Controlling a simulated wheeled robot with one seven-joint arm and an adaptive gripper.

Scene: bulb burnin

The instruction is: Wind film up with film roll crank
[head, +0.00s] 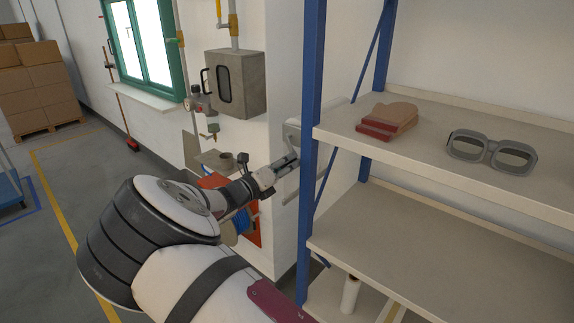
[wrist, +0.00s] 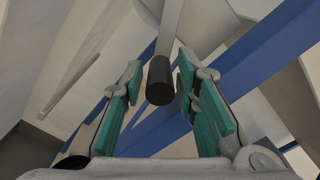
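The black cylindrical handle of the crank (wrist: 160,82) hangs from a grey arm (wrist: 169,25) in the wrist view. My gripper (wrist: 163,103) has its teal-padded fingers spread on either side of the handle, with a gap showing on both sides. In the head view my gripper (head: 292,161) reaches in beside the blue shelf post, in front of a whitish fixture (head: 291,136) at the wall. The post hides part of that fixture. I cannot make out the handle or any film in the head view.
The blue shelf post (head: 314,75) stands close to the right of my gripper. A grey wall box (head: 235,83) and pipework are at left. Open floor lies farther left.

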